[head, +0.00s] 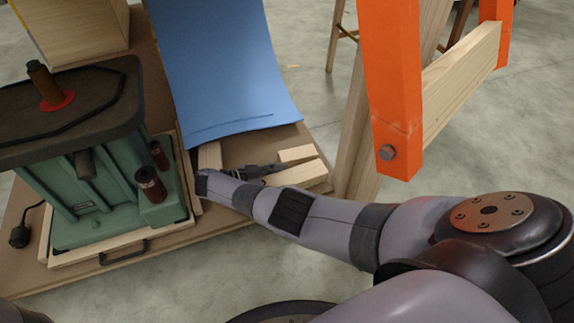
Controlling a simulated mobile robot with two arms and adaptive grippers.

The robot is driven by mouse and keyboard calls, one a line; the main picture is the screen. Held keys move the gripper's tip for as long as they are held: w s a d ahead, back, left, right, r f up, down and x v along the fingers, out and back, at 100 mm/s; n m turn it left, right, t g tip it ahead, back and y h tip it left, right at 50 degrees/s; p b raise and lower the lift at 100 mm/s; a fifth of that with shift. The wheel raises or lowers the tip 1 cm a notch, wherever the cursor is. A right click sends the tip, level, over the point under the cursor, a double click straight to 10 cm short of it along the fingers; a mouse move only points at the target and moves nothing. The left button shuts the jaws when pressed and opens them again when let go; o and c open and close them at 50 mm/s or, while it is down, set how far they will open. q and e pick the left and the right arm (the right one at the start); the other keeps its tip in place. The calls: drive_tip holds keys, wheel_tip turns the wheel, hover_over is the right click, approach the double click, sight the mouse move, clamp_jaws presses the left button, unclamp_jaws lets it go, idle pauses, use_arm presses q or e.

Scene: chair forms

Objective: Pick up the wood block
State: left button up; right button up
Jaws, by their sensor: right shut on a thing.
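Pale wood pieces lie at the near right corner of the brown tabletop, below the blue sheet. One wood block (302,173) is long and light, with a shorter pale piece (297,153) just behind it. My right arm reaches in from the right, and its dark right gripper (272,169) is at the left end of the wood block. The gripper is shut on the wood block; its fingers are small and partly merge with the wood. I cannot tell whether the block is clear of the tabletop. My left gripper is out of view.
A green machine with a dark top (75,100) stands on the left of the brown table (180,243). A curved blue sheet (225,70) hangs behind the gripper. An orange clamp-like frame (395,90) with wooden beams stands close on the right. Concrete floor shows around.

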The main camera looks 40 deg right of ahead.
drive_tip(key=c, duration=0.8)
drive_tip(key=shift+r, duration=0.15)
